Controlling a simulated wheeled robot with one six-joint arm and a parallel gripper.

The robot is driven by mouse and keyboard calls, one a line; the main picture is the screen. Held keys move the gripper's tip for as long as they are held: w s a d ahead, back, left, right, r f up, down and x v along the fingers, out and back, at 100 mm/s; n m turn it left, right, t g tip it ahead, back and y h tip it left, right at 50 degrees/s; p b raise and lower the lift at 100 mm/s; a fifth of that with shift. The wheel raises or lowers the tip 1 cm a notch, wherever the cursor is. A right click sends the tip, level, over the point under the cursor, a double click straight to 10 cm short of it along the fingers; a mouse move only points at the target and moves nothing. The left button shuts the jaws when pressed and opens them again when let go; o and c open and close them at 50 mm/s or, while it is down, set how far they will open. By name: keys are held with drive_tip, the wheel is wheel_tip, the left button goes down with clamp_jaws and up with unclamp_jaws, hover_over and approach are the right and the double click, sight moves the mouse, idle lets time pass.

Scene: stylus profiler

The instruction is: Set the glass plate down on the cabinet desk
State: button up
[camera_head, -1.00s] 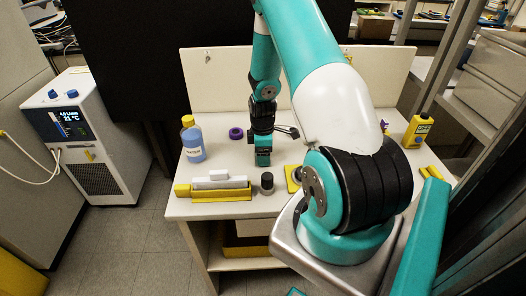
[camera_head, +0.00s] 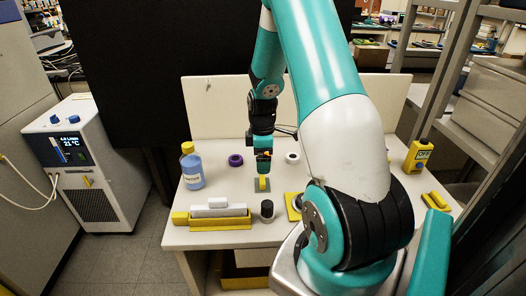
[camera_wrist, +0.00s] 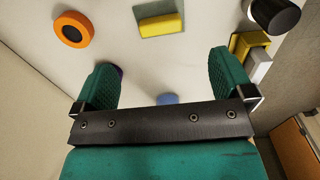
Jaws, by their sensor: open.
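The glass plate (camera_head: 262,186) is a small grey-green sheet with a yellow grip on top. It lies flat on the white cabinet desk (camera_head: 222,172), left of the yellow square piece. In the wrist view the plate (camera_wrist: 160,24) lies on the desk beyond the open fingers, apart from them. My gripper (camera_head: 263,159) is above and behind the plate in the head view. Its two teal fingers (camera_wrist: 163,80) are wide apart with nothing between them.
A blue bottle (camera_head: 192,170) and purple ring (camera_head: 236,160) stand at left. A yellow tray (camera_head: 181,218) and dark-capped jar (camera_head: 267,210) are in front. An orange ring (camera_wrist: 73,29) lies beside the plate. A yellow bottle (camera_head: 417,156) stands at right.

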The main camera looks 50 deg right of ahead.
drive_tip(key=a+r+t+y, duration=0.1)
drive_tip(key=a+r, duration=0.7)
drive_tip(key=a, duration=0.4)
drive_tip(key=a+r+y, duration=0.1)
drive_tip(key=a+r, duration=0.6)
drive_tip(key=a, duration=0.5)
drive_tip(key=s+a+r+y, duration=0.1)
drive_tip(key=s+a+r, duration=0.2)
drive_tip(key=s+a, duration=0.4)
drive_tip(key=s+a+r+m+g+y, duration=0.1)
drive_tip(key=s+a+r, duration=0.2)
drive_tip(key=s+a, duration=0.4)
drive_tip(key=shift+s, duration=0.65)
drive_tip(key=shift+a, duration=0.1)
